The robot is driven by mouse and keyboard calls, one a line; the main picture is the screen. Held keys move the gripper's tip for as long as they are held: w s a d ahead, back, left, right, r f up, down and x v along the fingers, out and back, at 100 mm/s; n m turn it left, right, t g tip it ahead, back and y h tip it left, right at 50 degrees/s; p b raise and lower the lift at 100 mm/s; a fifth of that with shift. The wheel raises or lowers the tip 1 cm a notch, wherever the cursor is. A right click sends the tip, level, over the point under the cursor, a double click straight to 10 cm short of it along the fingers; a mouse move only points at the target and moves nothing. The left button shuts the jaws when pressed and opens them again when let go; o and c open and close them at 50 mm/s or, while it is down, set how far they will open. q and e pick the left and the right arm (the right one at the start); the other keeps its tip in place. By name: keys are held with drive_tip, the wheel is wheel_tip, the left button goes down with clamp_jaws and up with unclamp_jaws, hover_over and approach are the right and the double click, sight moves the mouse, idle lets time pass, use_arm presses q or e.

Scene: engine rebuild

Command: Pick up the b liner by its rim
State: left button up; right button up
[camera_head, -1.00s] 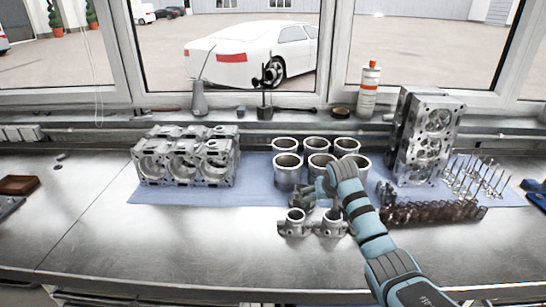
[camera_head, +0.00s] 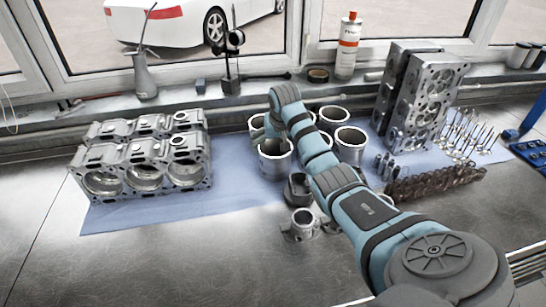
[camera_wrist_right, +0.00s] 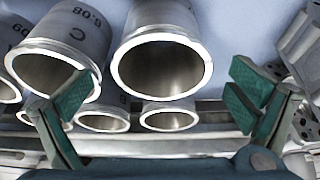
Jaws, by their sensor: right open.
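Several bare metal cylinder liners stand on the blue mat. In the head view my right gripper (camera_head: 275,128) is over the front left liner (camera_head: 275,163), partly hidden by my own wrist. In the right wrist view my right gripper (camera_wrist_right: 158,90) is open, its green fingers apart on either side of a middle liner (camera_wrist_right: 165,60). No liner is held. The liner to its left (camera_wrist_right: 62,65) carries a letter C. The middle liner's letter is not readable, so I cannot tell surely which is the b liner. My left gripper is out of view.
An engine block (camera_head: 140,165) stands left of the liners. Cylinder heads (camera_head: 415,95) stand upright at the right, with valves (camera_head: 465,135) beside them. A small metal part (camera_head: 302,223) sits in front. The bench front left is clear.

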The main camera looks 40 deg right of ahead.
drive_tip(key=b+x, duration=0.2)
drive_tip(key=x, duration=0.6)
drive_tip(key=shift+w+a+f, duration=0.1)
drive_tip(key=shift+w+f, duration=0.2)
drive_tip(key=shift+f, duration=0.2)
drive_tip(key=shift+s+r, duration=0.2)
drive_tip(key=shift+c, duration=1.3)
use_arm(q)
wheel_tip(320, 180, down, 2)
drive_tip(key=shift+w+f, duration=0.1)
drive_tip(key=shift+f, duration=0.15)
use_arm(e)
drive_tip(key=shift+r, duration=0.1)
drive_tip(key=c, duration=1)
